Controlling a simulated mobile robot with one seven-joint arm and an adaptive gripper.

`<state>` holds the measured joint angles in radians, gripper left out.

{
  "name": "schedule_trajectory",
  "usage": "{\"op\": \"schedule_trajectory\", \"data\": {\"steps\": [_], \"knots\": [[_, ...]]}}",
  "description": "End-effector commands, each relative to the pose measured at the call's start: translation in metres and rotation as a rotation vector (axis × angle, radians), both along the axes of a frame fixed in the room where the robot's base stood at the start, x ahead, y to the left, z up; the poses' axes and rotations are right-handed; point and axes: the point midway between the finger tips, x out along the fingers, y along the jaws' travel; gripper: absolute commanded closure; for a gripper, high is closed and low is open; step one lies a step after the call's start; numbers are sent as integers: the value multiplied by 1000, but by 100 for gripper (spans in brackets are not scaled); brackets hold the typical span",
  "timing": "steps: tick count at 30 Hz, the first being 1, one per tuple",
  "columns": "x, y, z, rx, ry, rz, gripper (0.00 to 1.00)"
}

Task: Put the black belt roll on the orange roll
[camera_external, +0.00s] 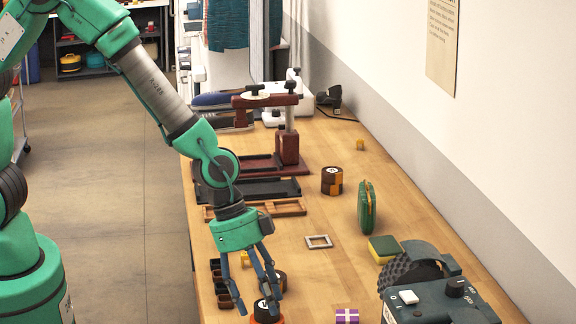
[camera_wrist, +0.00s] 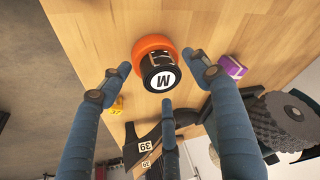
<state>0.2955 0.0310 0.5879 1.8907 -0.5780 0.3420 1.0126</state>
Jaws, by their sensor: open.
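The black belt roll (camera_external: 266,313) has a white top label, and an "M" on it shows in the wrist view (camera_wrist: 160,73). It stands on the orange roll (camera_wrist: 147,43), whose rim shows around and beyond it. In the external view only a sliver of the orange roll (camera_external: 253,320) shows at the bottom edge. My gripper (camera_external: 262,304) points down over the two rolls with its three fingers spread. In the wrist view my gripper (camera_wrist: 160,78) has fingertips on several sides of the black roll, with visible gaps, and holds nothing.
A purple box (camera_external: 347,316) lies to the right, and a grey machine (camera_external: 440,302) fills the front right corner. A small square frame (camera_external: 319,242) lies behind. Bare wood lies between them.

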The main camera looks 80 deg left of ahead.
Motion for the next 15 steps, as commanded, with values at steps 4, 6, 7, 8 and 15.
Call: {"op": "schedule_trajectory", "data": {"steps": [4, 6, 7, 8, 15], "knots": [[0, 0, 0, 0, 0, 0, 38], [0, 0, 1, 0, 0, 0, 38], [0, 0, 2, 0, 0, 0, 38], [0, 0, 3, 0, 0, 0, 38], [-6, 6, 26, -1, -1, 0, 38]]}}
